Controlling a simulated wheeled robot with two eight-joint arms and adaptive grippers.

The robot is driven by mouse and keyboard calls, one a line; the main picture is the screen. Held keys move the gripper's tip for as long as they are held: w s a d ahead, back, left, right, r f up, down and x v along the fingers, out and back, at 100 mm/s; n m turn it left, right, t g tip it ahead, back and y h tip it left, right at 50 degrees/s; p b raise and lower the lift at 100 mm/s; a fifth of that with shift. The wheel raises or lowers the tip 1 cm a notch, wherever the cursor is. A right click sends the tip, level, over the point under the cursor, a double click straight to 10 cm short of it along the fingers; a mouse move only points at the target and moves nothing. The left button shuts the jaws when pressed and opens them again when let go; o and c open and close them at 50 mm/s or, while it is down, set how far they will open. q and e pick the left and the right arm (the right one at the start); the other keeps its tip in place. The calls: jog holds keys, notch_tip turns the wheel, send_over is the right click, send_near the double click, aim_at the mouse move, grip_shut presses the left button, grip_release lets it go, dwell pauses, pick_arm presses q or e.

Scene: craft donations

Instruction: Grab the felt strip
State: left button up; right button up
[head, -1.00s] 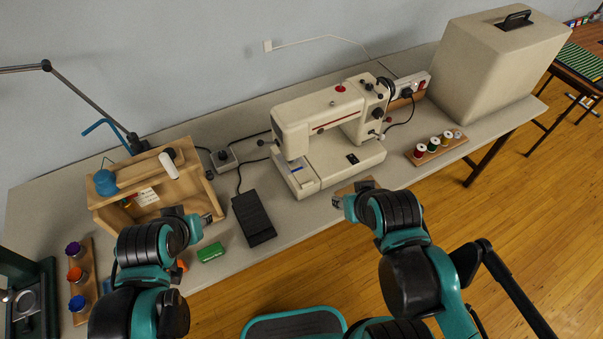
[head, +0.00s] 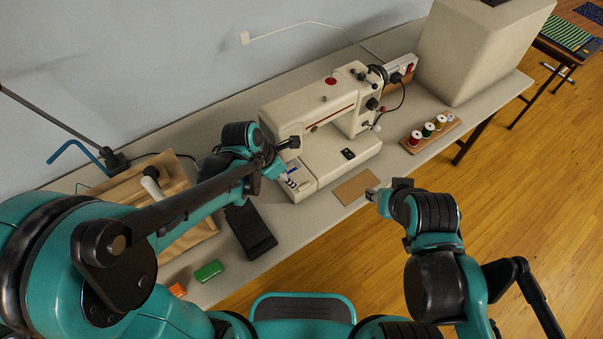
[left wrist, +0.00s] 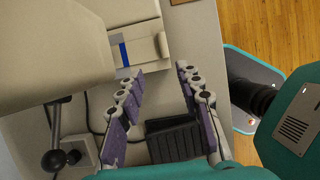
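A narrow blue strip (left wrist: 123,53), the only strip-like piece I make out, lies on the pale bed of the sewing machine (head: 312,105); whether it is felt I cannot tell. My left gripper (left wrist: 160,72) is open, its purple-padded fingers apart with nothing between them. The strip is just beyond and left of the fingertips in the left wrist view. In the head view the left gripper (head: 287,178) is by the front left end of the machine bed and partly covers it. My right gripper (head: 373,194) is near the table's front edge, holding nothing visible; its opening is unclear.
The machine's head overhangs close to my left gripper. A black foot pedal (head: 249,230), a green block (head: 208,271) and a brown board (head: 356,187) lie near the table's front edge. A spool rack (head: 432,134) and a large pale cover (head: 478,50) stand right.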

aim_at(299, 188)
pick_arm(q)
jog(key=b+x, duration=0.1)
jog(key=x, duration=0.1)
jog(key=b+x, duration=0.1)
jog(key=x, duration=0.2)
jog(key=b+x, duration=0.1)
jog(key=x, duration=0.1)
jog(key=shift+s+d+f+b, duration=0.25)
jog(key=shift+s+f+b, duration=0.05)
jog(key=shift+b, duration=0.05)
jog(key=shift+s+r, duration=0.1)
jog(key=shift+c, duration=0.6)
grip_shut()
